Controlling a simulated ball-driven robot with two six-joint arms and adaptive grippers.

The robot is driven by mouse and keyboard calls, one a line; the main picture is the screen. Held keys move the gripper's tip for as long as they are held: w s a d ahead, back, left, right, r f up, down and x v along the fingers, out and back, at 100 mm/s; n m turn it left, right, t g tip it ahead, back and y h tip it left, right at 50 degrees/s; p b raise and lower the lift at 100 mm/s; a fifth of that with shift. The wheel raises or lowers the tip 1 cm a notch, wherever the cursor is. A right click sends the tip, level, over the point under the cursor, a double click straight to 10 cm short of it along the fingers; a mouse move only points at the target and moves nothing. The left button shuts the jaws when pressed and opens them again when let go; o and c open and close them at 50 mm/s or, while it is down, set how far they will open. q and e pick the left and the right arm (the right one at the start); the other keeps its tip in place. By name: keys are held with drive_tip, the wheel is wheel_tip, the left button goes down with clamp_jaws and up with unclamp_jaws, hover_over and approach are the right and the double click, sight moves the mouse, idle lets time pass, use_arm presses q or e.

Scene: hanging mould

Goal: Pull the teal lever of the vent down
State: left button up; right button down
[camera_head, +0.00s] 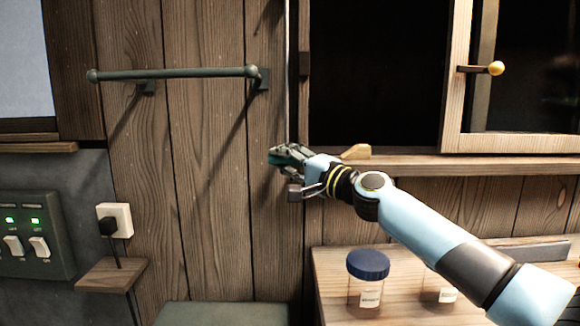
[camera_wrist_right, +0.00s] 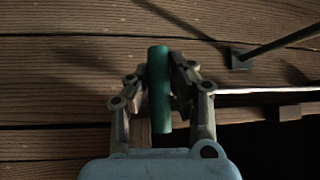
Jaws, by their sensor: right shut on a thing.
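The teal lever (camera_wrist_right: 159,90) shows in the right wrist view as a short teal bar between the two fingers of my right gripper (camera_wrist_right: 160,80). The fingers are shut on it from both sides. In the head view my right gripper (camera_head: 285,165) is at the wooden wall, by the left edge of the dark opening, with a bit of the teal lever (camera_head: 275,157) showing at its tips. Most of the lever and any vent body are hidden by the gripper there. My left gripper is in neither view.
A green rail (camera_head: 170,73) is fixed to the wall at upper left. A wooden sill (camera_head: 480,167) runs under the dark opening at right. A blue-lidded jar (camera_head: 368,265) stands on a shelf below my right arm. A switch panel (camera_head: 32,235) is at lower left.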

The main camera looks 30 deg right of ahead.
drive_tip(key=c, duration=1.6)
unclamp_jaws()
drive_tip(key=shift+f, duration=0.5)
drive_tip(key=shift+o, duration=2.2)
drive_tip(key=shift+r, duration=0.2)
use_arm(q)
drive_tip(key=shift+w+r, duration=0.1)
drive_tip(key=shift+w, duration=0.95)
use_arm(e)
drive_tip(key=v, duration=0.7)
drive_tip(key=shift+s, duration=0.25)
drive_tip(key=shift+d, duration=0.1)
